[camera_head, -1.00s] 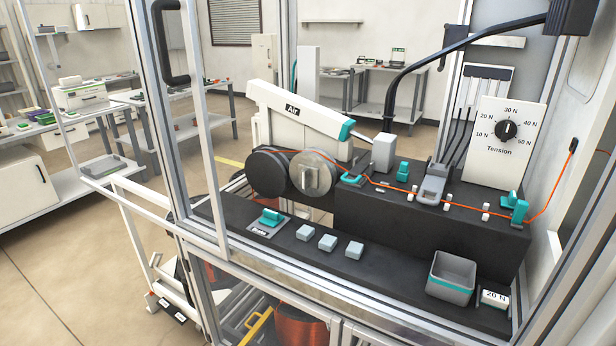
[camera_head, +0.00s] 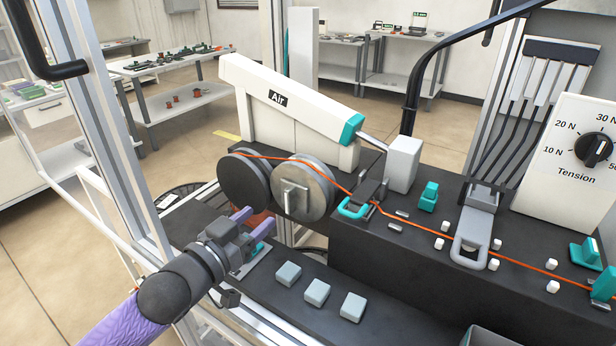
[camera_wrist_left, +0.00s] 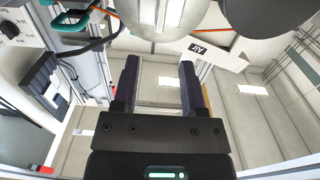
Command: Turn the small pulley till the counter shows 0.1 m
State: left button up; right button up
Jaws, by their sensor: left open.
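A grey metal pulley (camera_head: 318,196) with an upright bar handle (camera_head: 289,197) on its face sits right of a dark pulley (camera_head: 243,180). The orange wire (camera_head: 420,226) runs over their tops and along the black block. No counter reading can be made out. My left gripper (camera_head: 252,221) is open and empty, in front of and below the pulleys, apart from them. In the left wrist view its two fingers (camera_wrist_left: 160,78) are spread with nothing between; the grey pulley (camera_wrist_left: 160,18) and dark pulley (camera_wrist_left: 265,15) show at the top. My right gripper is out of view.
Several grey buttons (camera_head: 318,291) line the black ledge right of my left gripper. A white Air arm (camera_head: 285,105) stands behind the pulleys. A Tension dial (camera_head: 593,149) is at the right. A frame post (camera_head: 110,150) stands at the left.

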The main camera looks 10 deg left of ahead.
aim_at(286, 194)
pick_arm(q)
jog(key=b+x, duration=0.1)
jog(key=x, duration=0.6)
jog(key=shift+w+d+f+b, duration=0.15)
jog(key=shift+w+b, duration=0.15)
jog(key=shift+b, duration=0.1)
jog(key=shift+w+d, duration=0.2)
jog(key=shift+w, duration=0.35)
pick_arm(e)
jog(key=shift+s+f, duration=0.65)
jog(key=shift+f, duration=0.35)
pick_arm(q)
jog(key=shift+c, duration=0.2)
grip_shut()
